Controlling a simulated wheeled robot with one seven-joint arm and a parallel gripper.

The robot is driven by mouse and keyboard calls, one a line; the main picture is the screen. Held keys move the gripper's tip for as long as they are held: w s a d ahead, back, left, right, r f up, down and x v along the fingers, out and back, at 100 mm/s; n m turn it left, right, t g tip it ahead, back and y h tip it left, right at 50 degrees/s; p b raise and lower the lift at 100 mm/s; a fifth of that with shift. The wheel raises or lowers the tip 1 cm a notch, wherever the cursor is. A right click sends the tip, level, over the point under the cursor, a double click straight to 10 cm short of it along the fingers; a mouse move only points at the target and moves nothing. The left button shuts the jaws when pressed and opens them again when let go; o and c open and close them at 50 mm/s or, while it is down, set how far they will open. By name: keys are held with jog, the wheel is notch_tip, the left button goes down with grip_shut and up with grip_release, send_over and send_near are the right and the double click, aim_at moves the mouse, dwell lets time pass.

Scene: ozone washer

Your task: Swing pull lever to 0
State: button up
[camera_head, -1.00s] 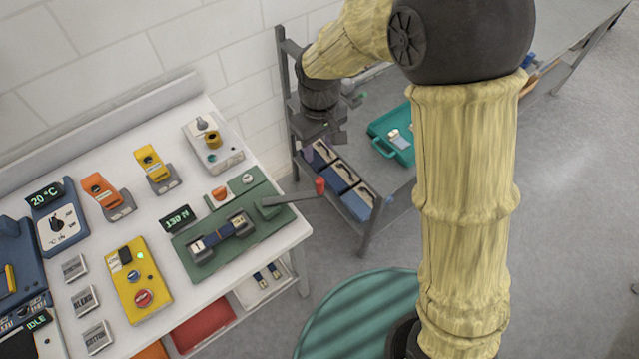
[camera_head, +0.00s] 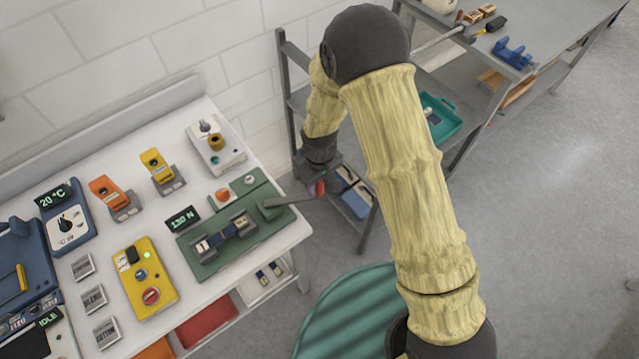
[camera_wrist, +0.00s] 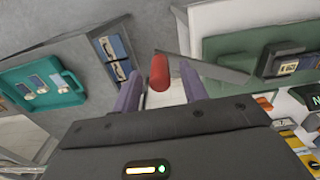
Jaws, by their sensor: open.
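The pull lever (camera_head: 290,201) is a grey bar ending in a red knob (camera_head: 320,187). It sticks out to the right from the green tester plate (camera_head: 262,238) on the white table. A display beside the plate reads 130 N. My gripper (camera_wrist: 162,95) is open, with its two purple-grey fingers on either side of the red knob in the wrist view; I cannot tell whether they touch it. In the wrist view the lever bar (camera_wrist: 212,69) runs from the knob towards the green plate (camera_wrist: 235,55). In the head view the fingertips are mostly hidden.
A yellow box with a red button (camera_head: 145,280), an orange device (camera_head: 108,192) and other devices stand on the table. A grey shelf (camera_head: 368,235) stands behind my gripper, holding a teal case (camera_wrist: 42,82). A teal ribbed round surface (camera_head: 345,310) lies below, near my arm.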

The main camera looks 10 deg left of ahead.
jog(key=shift+f, duration=1.3)
jog(key=shift+c, duration=0.4)
grip_shut()
jog(key=shift+w+a+n, duration=0.15)
jog(key=shift+w+n, duration=0.15)
jog(key=w+a+n+b, duration=0.3)
jog(key=w+a+n, duration=0.1)
jog(key=w+n, duration=0.1)
jog(key=shift+r, duration=0.1)
